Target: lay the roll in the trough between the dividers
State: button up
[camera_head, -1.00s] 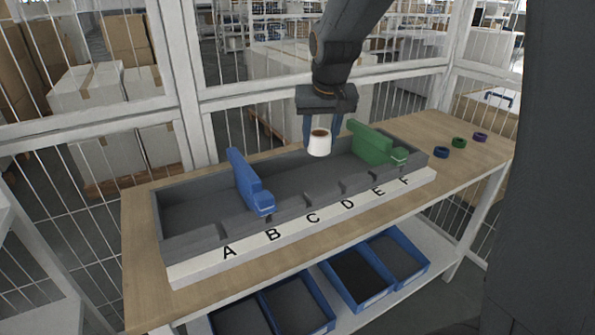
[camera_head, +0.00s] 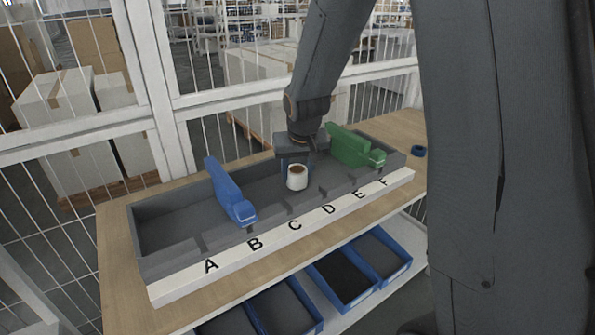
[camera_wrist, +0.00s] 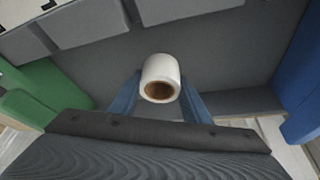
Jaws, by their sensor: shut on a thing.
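The white roll (camera_head: 297,181) with a brown core shows between the blue and green dividers, low over or in the grey trough (camera_head: 166,218). My gripper (camera_head: 295,170) is shut on it, its blue fingers on either side in the wrist view (camera_wrist: 160,92). The blue divider (camera_head: 228,190) stands across the trough near letter B. The green divider (camera_head: 352,148) stands across it near E and F. In the wrist view the green divider (camera_wrist: 38,90) is at left and the blue divider (camera_wrist: 300,70) at right, both apart from the roll. I cannot tell whether the roll touches the trough floor.
The white strip with letters A to F (camera_head: 280,240) runs along the trough's front, below its notched wall. A dark blue ring (camera_head: 419,151) lies on the wooden table (camera_head: 120,270) at right. Blue bins (camera_head: 345,280) sit on the shelf below. A white mesh fence stands behind.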

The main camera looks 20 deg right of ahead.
jog(key=shift+f, duration=0.25)
jog(key=o, duration=1.1)
jog(key=shift+o, duration=0.2)
jog(key=shift+r, duration=0.5)
jog(key=v, duration=1.1)
jog(key=shift+s+r+b, duration=0.2)
jog(key=shift+r+b, duration=0.1)
jog(key=shift+b, duration=0.1)
jog(key=shift+d, duration=0.1)
